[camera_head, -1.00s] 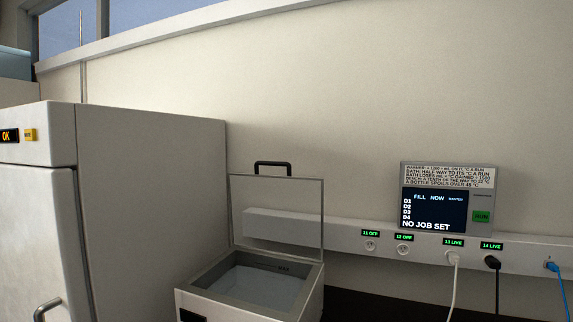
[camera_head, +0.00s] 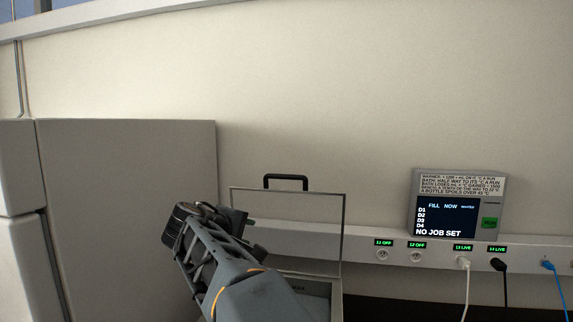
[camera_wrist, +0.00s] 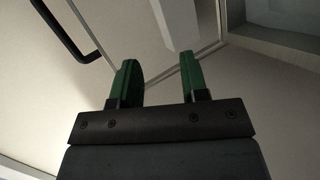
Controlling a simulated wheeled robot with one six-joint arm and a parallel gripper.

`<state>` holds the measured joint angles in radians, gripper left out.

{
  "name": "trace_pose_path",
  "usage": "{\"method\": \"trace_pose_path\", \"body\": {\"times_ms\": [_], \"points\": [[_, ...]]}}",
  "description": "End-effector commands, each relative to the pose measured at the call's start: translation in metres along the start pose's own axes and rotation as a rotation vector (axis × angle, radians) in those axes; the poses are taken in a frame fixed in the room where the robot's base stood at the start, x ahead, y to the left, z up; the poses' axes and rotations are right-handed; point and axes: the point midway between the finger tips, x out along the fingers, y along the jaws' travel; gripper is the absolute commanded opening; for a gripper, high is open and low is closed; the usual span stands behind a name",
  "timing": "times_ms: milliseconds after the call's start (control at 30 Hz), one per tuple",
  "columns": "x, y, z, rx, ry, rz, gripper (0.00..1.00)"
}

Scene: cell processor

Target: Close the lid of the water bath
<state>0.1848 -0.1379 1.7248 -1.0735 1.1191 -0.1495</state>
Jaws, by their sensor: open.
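The water bath (camera_head: 336,302) stands low against the wall, mostly hidden behind my arm in the head view. Its clear lid (camera_head: 308,220) with a thin grey frame stands upright at the back, open, with a black handle (camera_head: 286,178) on its top edge. My gripper (camera_head: 248,222) is at the lid's left side in the head view, below the handle level. In the wrist view my gripper (camera_wrist: 158,76) shows two green fingers apart with nothing between them. The handle (camera_wrist: 66,32) is at upper left there, and a lid frame edge passes beyond the fingertips. I cannot tell whether they touch.
A tall grey cabinet (camera_head: 130,220) stands to the left of the bath. A wall rail (camera_head: 385,243) with sockets runs behind and to the right, with plugged cables (camera_head: 464,280). A display panel (camera_head: 459,205) is above the rail.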

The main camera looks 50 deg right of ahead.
Motion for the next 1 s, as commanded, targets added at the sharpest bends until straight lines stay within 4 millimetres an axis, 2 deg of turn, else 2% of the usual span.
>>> {"method": "trace_pose_path", "body": {"times_ms": [33,100,200,300,467,800,1000], "points": [[0.000,0.035,-0.003,-0.015,-0.032,0.074,0.41],[0.000,0.069,-0.004,-0.037,-0.072,0.169,0.41],[-0.001,0.103,-0.004,-0.057,-0.115,0.265,0.41],[0.001,0.122,-0.003,-0.068,-0.141,0.317,0.41],[0.018,0.136,0.000,-0.074,-0.152,0.338,0.41],[0.078,0.157,0.008,-0.074,-0.148,0.335,0.41],[0.105,0.166,0.011,-0.073,-0.146,0.335,0.41]]}}
